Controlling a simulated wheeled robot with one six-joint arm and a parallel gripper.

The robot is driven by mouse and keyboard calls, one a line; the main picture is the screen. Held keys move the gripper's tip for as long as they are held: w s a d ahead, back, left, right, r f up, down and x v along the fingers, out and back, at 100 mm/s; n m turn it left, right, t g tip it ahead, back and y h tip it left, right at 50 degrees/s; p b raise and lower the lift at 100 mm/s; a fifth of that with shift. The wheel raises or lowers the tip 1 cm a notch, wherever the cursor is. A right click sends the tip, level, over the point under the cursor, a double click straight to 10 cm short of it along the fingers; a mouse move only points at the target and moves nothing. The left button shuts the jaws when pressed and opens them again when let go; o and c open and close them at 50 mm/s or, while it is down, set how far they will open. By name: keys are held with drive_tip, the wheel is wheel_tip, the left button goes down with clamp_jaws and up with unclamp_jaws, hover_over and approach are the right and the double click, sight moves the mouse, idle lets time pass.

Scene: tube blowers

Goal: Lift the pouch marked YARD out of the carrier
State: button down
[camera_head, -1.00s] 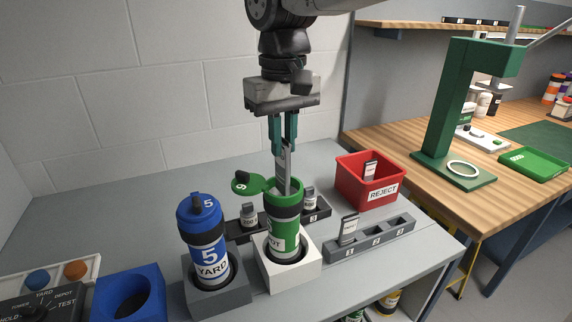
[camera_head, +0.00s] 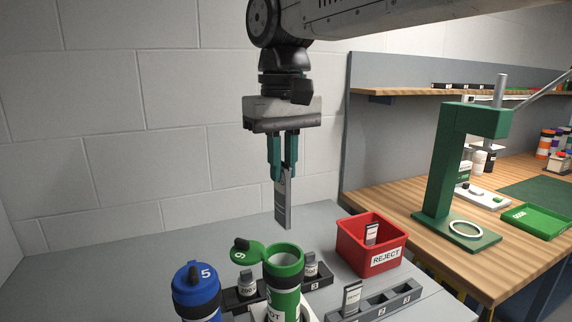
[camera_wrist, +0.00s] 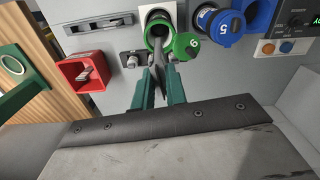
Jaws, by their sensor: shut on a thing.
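My gripper (camera_head: 283,165) is shut on a flat grey pouch (camera_head: 284,205). The pouch hangs upright, its lower end clear above the open green carrier (camera_head: 284,268). No readable YARD mark shows on it. The green carrier stands upright with its green lid (camera_head: 248,255), marked 6, swung open to the left. In the wrist view the pouch (camera_wrist: 158,62) is seen edge-on between the fingers, with the green carrier's mouth (camera_wrist: 158,28) beyond it.
A blue carrier (camera_head: 197,290) marked 5 stands closed at the left. A red REJECT bin (camera_head: 372,245) holds a pouch. A grey slotted rack (camera_head: 378,306) stands in front of it. A green press (camera_head: 455,170) stands on the wooden bench at right.

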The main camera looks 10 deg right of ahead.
wheel_tip(320, 180, up, 12)
drive_tip(key=shift+r, duration=0.2)
idle(1.0)
